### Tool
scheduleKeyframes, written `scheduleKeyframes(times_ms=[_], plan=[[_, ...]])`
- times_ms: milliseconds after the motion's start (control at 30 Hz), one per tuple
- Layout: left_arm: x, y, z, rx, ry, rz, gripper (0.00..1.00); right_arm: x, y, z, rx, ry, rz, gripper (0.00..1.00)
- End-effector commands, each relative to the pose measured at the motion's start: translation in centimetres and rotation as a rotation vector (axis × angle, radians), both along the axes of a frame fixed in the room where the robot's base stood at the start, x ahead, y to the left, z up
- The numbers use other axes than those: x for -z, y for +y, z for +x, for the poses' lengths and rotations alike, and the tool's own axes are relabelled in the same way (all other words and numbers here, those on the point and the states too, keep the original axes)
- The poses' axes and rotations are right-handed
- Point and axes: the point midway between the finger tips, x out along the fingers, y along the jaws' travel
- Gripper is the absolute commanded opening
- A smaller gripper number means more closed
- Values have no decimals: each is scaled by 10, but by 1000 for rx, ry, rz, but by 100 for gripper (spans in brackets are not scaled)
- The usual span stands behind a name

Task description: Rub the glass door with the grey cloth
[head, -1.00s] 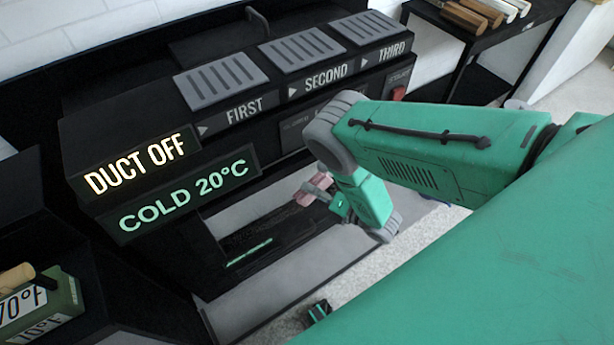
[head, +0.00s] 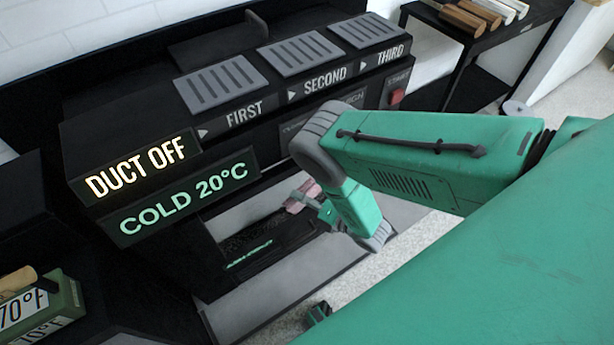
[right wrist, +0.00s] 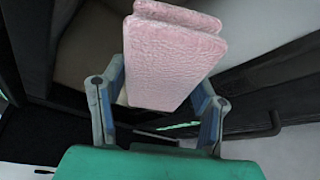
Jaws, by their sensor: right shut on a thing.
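My right gripper (head: 312,198) is shut on a folded pink cloth (right wrist: 170,62), a fuzzy pad in layers. I see no grey cloth. The pink cloth also shows small in the head view (head: 300,195), in front of the black appliance's lower front. In the right wrist view the cloth stands up between both fingers. My left gripper is not in view.
The black appliance carries a "DUCT OFF" sign (head: 140,168), a "COLD 20°C" sign (head: 185,198) and several grey slotted plates. A green box marked 70°F (head: 62,303) sits at lower left. A black side table (head: 455,45) with handled tools stands at upper right. Pale floor lies at right.

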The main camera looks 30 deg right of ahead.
Motion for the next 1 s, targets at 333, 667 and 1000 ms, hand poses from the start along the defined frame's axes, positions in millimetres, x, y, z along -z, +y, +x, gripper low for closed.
scheduleKeyframes(times_ms=[333,667,1000], plan=[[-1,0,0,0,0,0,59,-1,27,2,-1,-3,0,31],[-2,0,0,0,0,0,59,-2,46,2,-2,-6,4,31],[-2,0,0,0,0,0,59,-2,63,0,-2,-6,2,31]])
